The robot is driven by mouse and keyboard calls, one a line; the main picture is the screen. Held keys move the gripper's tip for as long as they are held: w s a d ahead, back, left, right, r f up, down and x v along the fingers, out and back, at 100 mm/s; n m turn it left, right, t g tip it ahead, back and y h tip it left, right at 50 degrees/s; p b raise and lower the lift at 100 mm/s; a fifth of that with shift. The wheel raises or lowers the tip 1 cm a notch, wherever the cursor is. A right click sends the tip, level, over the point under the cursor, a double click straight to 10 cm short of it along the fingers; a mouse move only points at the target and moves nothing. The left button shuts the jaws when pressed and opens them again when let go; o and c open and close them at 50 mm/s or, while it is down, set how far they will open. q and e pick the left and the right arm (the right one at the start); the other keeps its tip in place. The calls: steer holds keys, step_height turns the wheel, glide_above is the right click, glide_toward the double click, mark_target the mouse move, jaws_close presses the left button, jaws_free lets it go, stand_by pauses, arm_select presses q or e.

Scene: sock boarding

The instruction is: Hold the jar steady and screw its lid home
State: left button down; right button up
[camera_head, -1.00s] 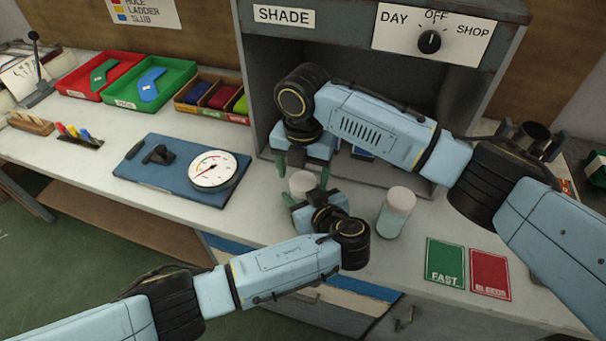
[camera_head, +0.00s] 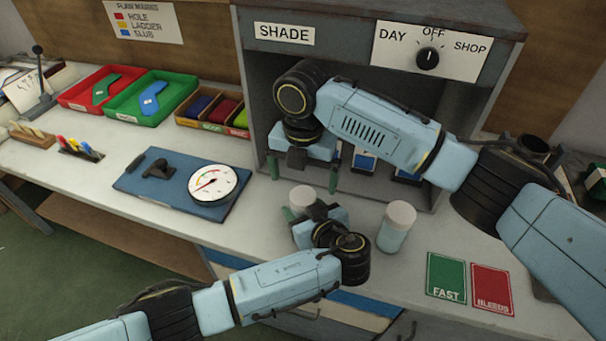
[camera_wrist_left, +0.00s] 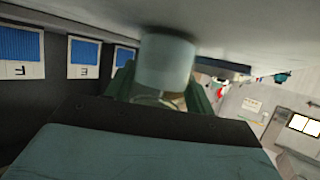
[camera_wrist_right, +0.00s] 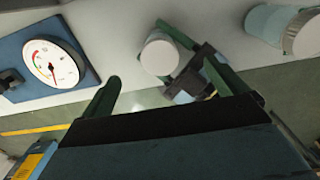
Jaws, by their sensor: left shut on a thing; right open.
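A small jar with a white lid (camera_head: 302,196) stands upright at the counter's front, below my right gripper. My left gripper (camera_head: 318,212) is shut around its body, which shows pale blue in the left wrist view (camera_wrist_left: 165,62). My right gripper (camera_head: 304,170) is open above the lid, its green fingers spread to either side and apart from it. In the right wrist view the lid (camera_wrist_right: 160,55) lies beyond the fingertips. The lid sits on the jar's top; I cannot tell how tightly.
A second white-capped jar (camera_head: 395,226) stands just right of the held one. A gauge (camera_head: 213,183) on a blue board lies to the left. Green (camera_head: 446,276) and red (camera_head: 491,289) cards lie front right. The shade box (camera_head: 257,90) stands behind my right arm.

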step_height(320, 180, up, 12)
stand_by(0.4)
arm_select(q)
steer(key=shift+c, duration=2.3)
jaws_free()
arm_select(e)
steer(key=shift+f, duration=0.1)
arm_select(q)
steer(key=v, duration=1.3)
steer(key=shift+r+p, duration=0.15)
steer(key=shift+p, duration=0.3)
arm_select(e)
steer(key=shift+r, duration=0.45)
arm_select(q)
steer(key=shift+s, duration=0.1)
